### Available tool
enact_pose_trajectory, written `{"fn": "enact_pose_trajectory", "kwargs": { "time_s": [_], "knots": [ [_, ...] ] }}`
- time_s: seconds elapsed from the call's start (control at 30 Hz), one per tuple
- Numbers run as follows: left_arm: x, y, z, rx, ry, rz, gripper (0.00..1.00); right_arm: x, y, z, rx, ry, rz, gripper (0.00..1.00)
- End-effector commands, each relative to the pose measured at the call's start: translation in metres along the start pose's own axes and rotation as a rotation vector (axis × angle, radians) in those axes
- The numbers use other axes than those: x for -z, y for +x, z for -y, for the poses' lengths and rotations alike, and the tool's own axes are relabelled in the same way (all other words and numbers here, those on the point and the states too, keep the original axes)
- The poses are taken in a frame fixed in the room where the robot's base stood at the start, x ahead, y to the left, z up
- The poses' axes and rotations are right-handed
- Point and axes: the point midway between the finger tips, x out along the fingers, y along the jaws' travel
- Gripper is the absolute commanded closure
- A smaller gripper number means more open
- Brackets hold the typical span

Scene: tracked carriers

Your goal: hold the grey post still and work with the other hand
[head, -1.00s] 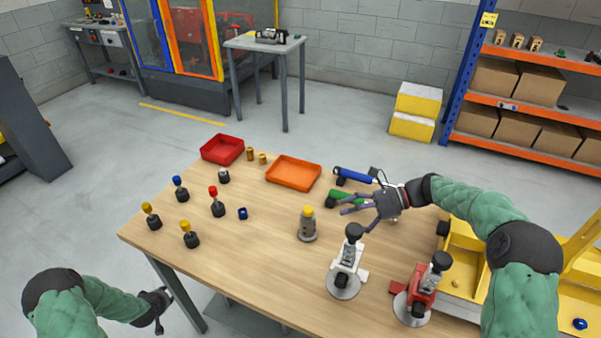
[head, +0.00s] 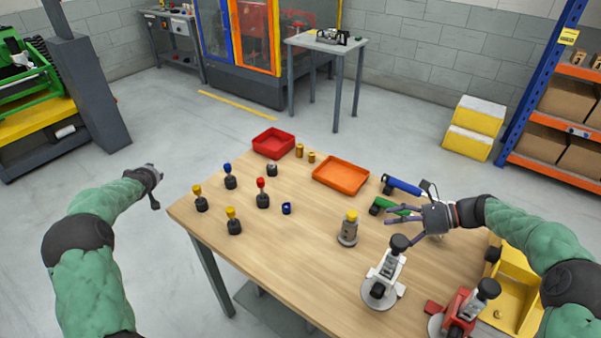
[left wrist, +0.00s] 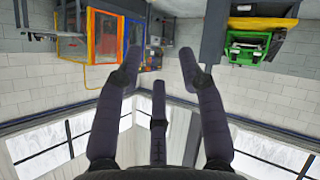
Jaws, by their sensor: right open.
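The grey post (head: 348,230) with a yellow top stands upright on the wooden table (head: 290,255), on a round base. My right gripper (head: 402,216) is open to the right of the post, over the green tool (head: 386,206), apart from the post. Whether its fingers touch the green tool I cannot tell. My left gripper (head: 154,187) is off the table's left edge, in the air and away from the post. In the left wrist view its fingers (left wrist: 161,75) are spread with nothing between them.
Several dark-based knobs (head: 262,194) stand at the table's left. A red tray (head: 258,143) and an orange tray (head: 352,191) lie at the back. A white clamp (head: 391,269) and a red clamp (head: 461,313) stand at the front right. The table's front left is clear.

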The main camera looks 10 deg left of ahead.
Motion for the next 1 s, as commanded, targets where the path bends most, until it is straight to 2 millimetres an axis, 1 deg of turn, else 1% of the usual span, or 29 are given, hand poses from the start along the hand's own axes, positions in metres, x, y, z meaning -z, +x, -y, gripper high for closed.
{"fn": "enact_pose_trajectory", "kwargs": {
  "time_s": [0.03, 0.07, 0.1, 0.17, 0.2, 0.27, 0.3, 0.37, 0.4, 0.47, 0.5, 0.57, 0.6, 0.67, 0.7, 0.77, 0.8, 0.87, 0.9, 0.97, 1.0],
  "knots": [
    [0.009, -0.009, -0.029, -0.021, -0.008, 0.000, 0.61, 0.000, 0.000, 0.000, 0.000, 0.000, 0.000, 0.11],
    [0.013, -0.014, -0.043, -0.029, -0.016, 0.004, 0.61, 0.000, 0.000, 0.000, 0.000, 0.000, 0.000, 0.11],
    [0.016, -0.021, -0.062, -0.039, -0.027, 0.011, 0.61, 0.000, 0.000, 0.000, 0.000, 0.000, 0.000, 0.11],
    [0.021, -0.032, -0.090, -0.052, -0.047, 0.024, 0.61, 0.000, 0.000, 0.000, 0.000, 0.000, 0.000, 0.11],
    [0.022, -0.039, -0.110, -0.060, -0.061, 0.036, 0.61, 0.000, 0.000, 0.000, 0.000, 0.000, 0.000, 0.11],
    [0.020, -0.051, -0.138, -0.069, -0.085, 0.061, 0.61, 0.000, 0.000, 0.000, 0.000, 0.000, 0.000, 0.11],
    [0.017, -0.058, -0.156, -0.073, -0.102, 0.082, 0.61, 0.000, 0.000, 0.000, 0.000, 0.000, 0.000, 0.11],
    [0.009, -0.070, -0.184, -0.077, -0.131, 0.118, 0.61, 0.000, 0.000, 0.000, 0.000, 0.000, 0.000, 0.11],
    [0.001, -0.077, -0.202, -0.075, -0.149, 0.148, 0.61, 0.000, 0.000, 0.000, 0.000, 0.000, 0.000, 0.11],
    [-0.014, -0.087, -0.226, -0.066, -0.176, 0.197, 0.61, 0.000, 0.000, 0.000, 0.000, 0.000, 0.000, 0.11],
    [-0.025, -0.094, -0.242, -0.057, -0.194, 0.232, 0.61, 0.000, 0.000, 0.000, 0.000, 0.000, 0.000, 0.11],
    [-0.045, -0.105, -0.264, -0.040, -0.217, 0.286, 0.61, 0.000, 0.000, 0.000, 0.000, 0.000, 0.000, 0.11],
    [-0.058, -0.112, -0.277, -0.026, -0.232, 0.323, 0.61, 0.000, 0.000, 0.000, 0.000, 0.000, 0.000, 0.11],
    [-0.079, -0.124, -0.296, 0.000, -0.252, 0.377, 0.61, 0.000, 0.000, 0.000, 0.000, 0.000, 0.000, 0.11],
    [-0.093, -0.132, -0.308, 0.018, -0.262, 0.412, 0.61, 0.000, 0.000, 0.000, 0.000, 0.000, 0.000, 0.11],
    [-0.116, -0.145, -0.325, 0.049, -0.274, 0.464, 0.61, 0.000, 0.000, 0.000, 0.000, 0.000, 0.000, 0.11],
    [-0.130, -0.155, -0.335, 0.071, -0.281, 0.497, 0.61, 0.000, 0.000, 0.000, 0.000, 0.000, 0.000, 0.11],
    [-0.152, -0.171, -0.350, 0.108, -0.289, 0.546, 0.61, 0.000, 0.000, 0.000, 0.000, 0.000, 0.000, 0.11],
    [-0.166, -0.182, -0.360, 0.132, -0.293, 0.576, 0.61, 0.000, 0.000, 0.000, 0.000, 0.000, 0.000, 0.11],
    [-0.187, -0.200, -0.373, 0.173, -0.297, 0.618, 0.61, 0.000, 0.000, 0.000, 0.000, 0.000, 0.000, 0.11],
    [-0.200, -0.213, -0.381, 0.201, -0.297, 0.645, 0.61, 0.000, 0.000, 0.000, 0.000, 0.000, 0.000, 0.11]
  ]
}}
